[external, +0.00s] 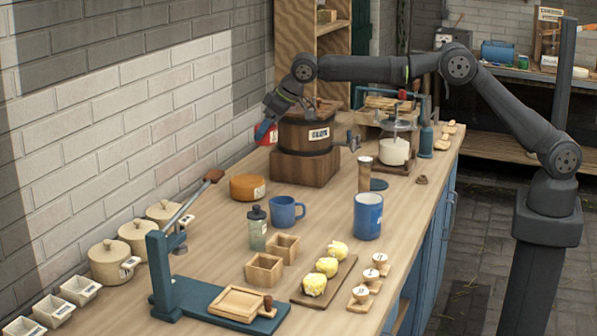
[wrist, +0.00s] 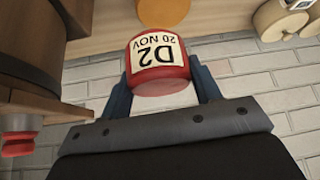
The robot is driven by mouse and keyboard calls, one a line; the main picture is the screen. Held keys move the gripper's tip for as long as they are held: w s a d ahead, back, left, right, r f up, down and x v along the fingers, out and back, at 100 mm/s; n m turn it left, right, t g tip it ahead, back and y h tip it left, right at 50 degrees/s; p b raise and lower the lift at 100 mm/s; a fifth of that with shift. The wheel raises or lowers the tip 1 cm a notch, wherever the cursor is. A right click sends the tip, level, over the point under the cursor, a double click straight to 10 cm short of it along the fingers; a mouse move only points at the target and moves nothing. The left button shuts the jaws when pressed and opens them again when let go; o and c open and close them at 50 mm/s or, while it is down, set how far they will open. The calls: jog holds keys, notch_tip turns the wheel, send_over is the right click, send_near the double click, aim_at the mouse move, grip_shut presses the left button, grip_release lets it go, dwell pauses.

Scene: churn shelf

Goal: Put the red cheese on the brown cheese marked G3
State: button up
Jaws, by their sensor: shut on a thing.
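The red cheese (external: 267,138) is a short red cylinder with a pale label, left of the wooden barrel in the external view. In the wrist view the red cheese (wrist: 160,88) shows the label "D2 20 NOV". My gripper (external: 264,127) is shut on it, with one blue finger on each side, and holds it above the table. An orange-brown round cheese (external: 246,188) lies flat on the table, in front of the barrel and apart from my gripper. Its small label is too small to read. Part of this cheese (wrist: 163,11) shows at the wrist view's top edge.
The wooden barrel (external: 304,138) on its wooden block (external: 305,168) stands close beside my gripper. The brick wall (external: 185,125) is to the left. A blue mug (external: 287,211) and a green-grey bottle (external: 257,230) stand near the brown cheese. Cream lidded pots (external: 110,262) line the wall.

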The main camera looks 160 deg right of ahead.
jog(key=shift+s+d+f, duration=0.15)
jog(key=shift+d, duration=0.3)
jog(key=shift+s+d+f, duration=0.1)
jog(key=shift+d+f, duration=0.05)
jog(key=shift+d, duration=0.25)
jog(key=shift+d+f, duration=0.15)
jog(key=shift+f, duration=0.15)
send_near(251, 176)
jog(key=x, duration=0.4)
jog(key=shift+f, duration=0.2)
jog(key=shift+f, duration=0.15)
jog(key=o, duration=1.1)
jog(key=shift+r, duration=0.55)
jog(key=v, duration=1.1)
jog(key=shift+s+a, duration=0.2)
jog(key=shift+a, duration=0.05)
